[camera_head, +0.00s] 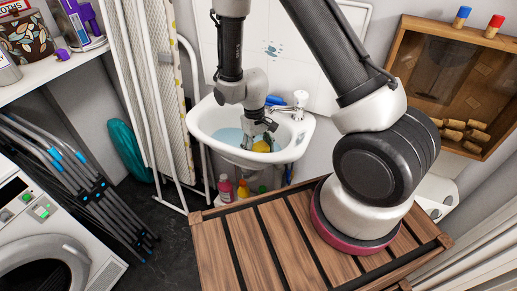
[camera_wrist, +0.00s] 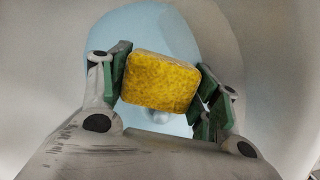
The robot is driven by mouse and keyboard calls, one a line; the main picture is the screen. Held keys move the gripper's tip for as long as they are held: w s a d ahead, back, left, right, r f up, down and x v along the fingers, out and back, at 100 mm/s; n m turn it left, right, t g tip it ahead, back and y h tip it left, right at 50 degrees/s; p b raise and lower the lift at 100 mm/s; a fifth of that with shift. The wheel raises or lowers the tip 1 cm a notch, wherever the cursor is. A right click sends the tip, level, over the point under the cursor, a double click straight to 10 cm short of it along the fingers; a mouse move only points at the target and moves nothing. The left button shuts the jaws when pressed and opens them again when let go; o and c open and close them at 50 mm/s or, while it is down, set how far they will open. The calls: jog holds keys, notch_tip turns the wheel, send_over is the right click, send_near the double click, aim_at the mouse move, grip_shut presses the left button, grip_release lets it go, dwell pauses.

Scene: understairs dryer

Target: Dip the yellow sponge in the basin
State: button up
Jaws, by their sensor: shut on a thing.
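The yellow sponge (camera_wrist: 160,82) is held between the green-padded fingers of my gripper (camera_wrist: 165,88) in the wrist view. In the head view the sponge (camera_head: 261,146) shows as a small yellow patch beside my gripper (camera_head: 262,134), which points down over the basin. The white basin (camera_head: 206,116) is mounted on the back wall and holds pale blue water (camera_head: 229,136). The water (camera_wrist: 150,25) also shows behind the sponge in the wrist view. I cannot tell whether the sponge touches the water.
A tap (camera_head: 301,98) and a blue item (camera_head: 275,100) are at the basin's back right. Bottles (camera_head: 225,187) stand below it. An ironing board (camera_head: 150,90) leans left of it. A wooden slatted top (camera_head: 260,235) is in front. A wooden box (camera_head: 455,80) hangs at right.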

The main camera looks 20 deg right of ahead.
aim_at(258, 146)
notch_tip(258, 146, up, 15)
jog(key=shift+f, duration=0.15)
dwell(1.3)
dwell(1.9)
notch_tip(258, 146, up, 4)
dwell(0.5)
dwell(0.4)
